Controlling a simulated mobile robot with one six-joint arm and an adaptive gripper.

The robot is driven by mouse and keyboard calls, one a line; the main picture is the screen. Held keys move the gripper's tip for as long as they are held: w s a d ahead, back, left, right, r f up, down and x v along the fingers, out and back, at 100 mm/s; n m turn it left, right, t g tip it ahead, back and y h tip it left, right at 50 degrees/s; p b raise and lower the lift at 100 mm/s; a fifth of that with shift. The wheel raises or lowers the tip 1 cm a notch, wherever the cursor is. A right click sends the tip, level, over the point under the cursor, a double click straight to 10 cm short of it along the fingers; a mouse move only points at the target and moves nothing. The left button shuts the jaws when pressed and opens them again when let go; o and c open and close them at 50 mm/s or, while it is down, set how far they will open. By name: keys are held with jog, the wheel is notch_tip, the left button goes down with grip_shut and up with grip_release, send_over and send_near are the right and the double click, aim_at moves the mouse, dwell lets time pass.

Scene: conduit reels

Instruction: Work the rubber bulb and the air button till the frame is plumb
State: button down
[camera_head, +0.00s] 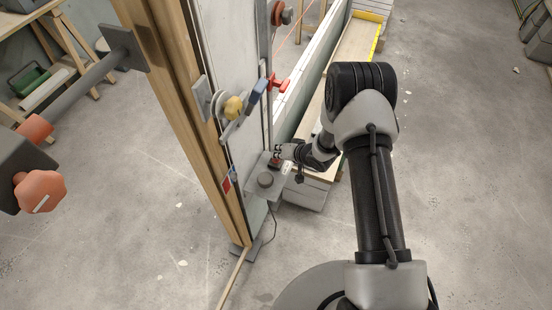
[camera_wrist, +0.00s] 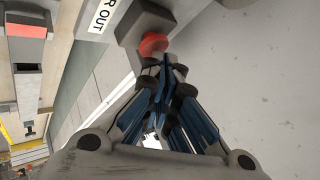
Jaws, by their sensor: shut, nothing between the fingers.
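The wooden frame (camera_head: 185,120) stands upright, with a pale panel beside it. I cannot tell from here whether it is plumb. A grey bracket (camera_head: 255,190) low beside it carries a dark rounded knob (camera_head: 265,180), which may be the rubber bulb. In the wrist view a red button (camera_wrist: 153,43) sticks out of a grey block, beside a white label whose visible part reads "R OUT". My gripper (camera_head: 278,155) is at the bracket. Its fingers (camera_wrist: 166,65) are shut and empty, with the tips right at the button. I cannot tell whether they touch it.
A yellow knob (camera_head: 233,107), a blue lever (camera_head: 258,88) and a red handle (camera_head: 278,82) stick out above the bracket. A long board (camera_head: 350,50) lies behind my arm.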

jog(key=shift+f+b, duration=0.3)
jog(key=shift+f, duration=0.1)
dwell(0.9)
jog(key=shift+r+p, duration=0.85)
jog(key=shift+r, duration=0.15)
notch_tip(320, 180, up, 5)
jog(key=p, duration=0.4)
jog(key=shift+r, duration=0.1)
dwell(1.3)
